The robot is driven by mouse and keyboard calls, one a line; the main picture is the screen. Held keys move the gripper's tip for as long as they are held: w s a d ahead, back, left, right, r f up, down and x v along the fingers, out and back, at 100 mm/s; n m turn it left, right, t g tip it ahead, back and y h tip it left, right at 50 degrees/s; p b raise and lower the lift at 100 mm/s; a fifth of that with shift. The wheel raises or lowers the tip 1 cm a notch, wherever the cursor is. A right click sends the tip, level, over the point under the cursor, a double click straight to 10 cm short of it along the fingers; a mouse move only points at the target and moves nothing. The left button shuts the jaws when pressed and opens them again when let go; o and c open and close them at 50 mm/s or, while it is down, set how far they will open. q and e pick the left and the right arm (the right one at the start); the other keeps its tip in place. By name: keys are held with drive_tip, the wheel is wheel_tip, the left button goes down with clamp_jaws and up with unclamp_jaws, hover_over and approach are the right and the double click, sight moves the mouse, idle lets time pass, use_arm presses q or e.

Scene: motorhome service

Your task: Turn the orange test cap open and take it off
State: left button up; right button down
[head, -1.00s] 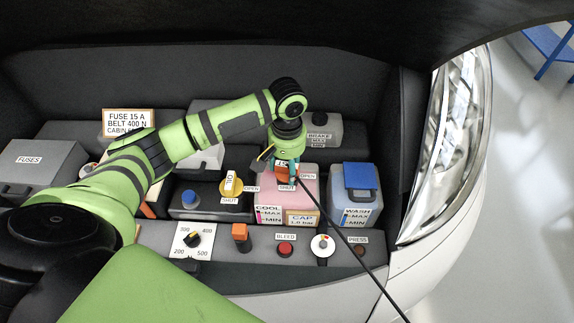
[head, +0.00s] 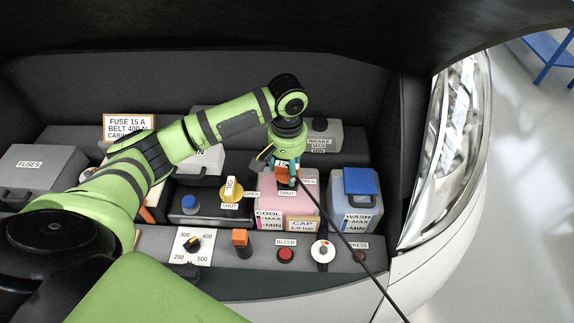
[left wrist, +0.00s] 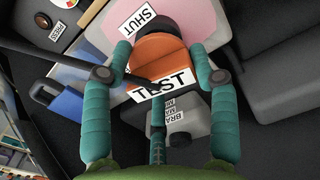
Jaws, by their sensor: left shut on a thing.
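The orange test cap (left wrist: 161,53) sits on the pink coolant tank (head: 268,203). In the left wrist view its TEST label (left wrist: 162,86) faces me. My left gripper (left wrist: 160,46) is shut on the cap, one finger on each side. In the head view the gripper (head: 287,171) reaches down from above and hides most of the cap (head: 282,171). A thin black hose (head: 345,239) runs from the cap area to the lower right. SHUT and OPEN labels lie beside the cap. My right gripper is not in view.
The blue-lidded wash tank (head: 352,210) stands close on the right. The yellow oil cap (head: 231,190) is on the left, and the brake reservoir (head: 320,134) is behind. A front panel carries a dial (head: 193,245), an orange switch (head: 240,238) and a red bleed button (head: 286,255).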

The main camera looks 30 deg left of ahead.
sight(287, 165)
use_arm(q)
drive_tip(key=shift+r, duration=2.5)
